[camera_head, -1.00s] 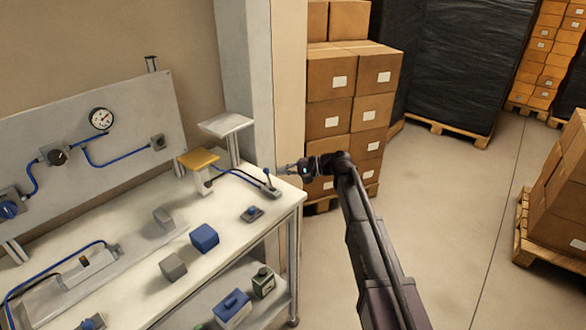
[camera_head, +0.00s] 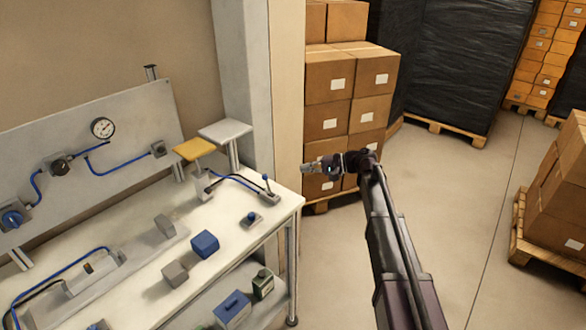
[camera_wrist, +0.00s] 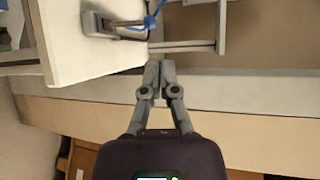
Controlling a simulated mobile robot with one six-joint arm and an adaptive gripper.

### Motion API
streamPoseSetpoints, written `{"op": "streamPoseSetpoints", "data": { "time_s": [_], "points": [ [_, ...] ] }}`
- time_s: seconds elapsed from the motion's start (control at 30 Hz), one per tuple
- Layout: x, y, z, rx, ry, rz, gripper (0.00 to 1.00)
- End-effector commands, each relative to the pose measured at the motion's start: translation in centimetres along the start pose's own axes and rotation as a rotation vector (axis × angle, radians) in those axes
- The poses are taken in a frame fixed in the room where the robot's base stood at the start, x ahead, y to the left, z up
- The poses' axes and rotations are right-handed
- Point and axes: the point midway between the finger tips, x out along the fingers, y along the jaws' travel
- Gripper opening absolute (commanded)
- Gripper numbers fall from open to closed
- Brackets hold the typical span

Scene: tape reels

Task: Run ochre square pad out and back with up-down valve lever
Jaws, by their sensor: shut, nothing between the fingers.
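The grey plate (camera_head: 225,130) stands behind the pad. A blue block (camera_head: 204,243), a grey block (camera_head: 174,273) and a small blue-knobbed device (camera_head: 251,219) are on the bench (camera_head: 235,242). Stacked cartons (camera_head: 330,120) stand behind my gripper.

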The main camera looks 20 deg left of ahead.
Motion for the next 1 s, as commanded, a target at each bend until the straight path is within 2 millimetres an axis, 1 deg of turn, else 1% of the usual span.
{"op": "streamPoseSetpoints", "data": {
  "time_s": [0.03,0.2,0.4,0.53,0.87,1.0],
  "points": [
    [-1.1,-0.6,0.0,0.001,0.002,0.000,0.00],
    [-3.5,-1.1,-0.1,0.001,0.002,0.000,0.00],
    [-5.0,-1.3,-0.2,0.000,0.001,0.000,0.00],
    [-5.4,-1.2,-0.2,0.001,0.002,0.000,0.00],
    [-5.4,-1.2,-0.2,0.000,0.002,0.000,0.00],
    [-5.6,-0.6,0.3,-0.002,0.008,0.022,0.00]
  ]
}}
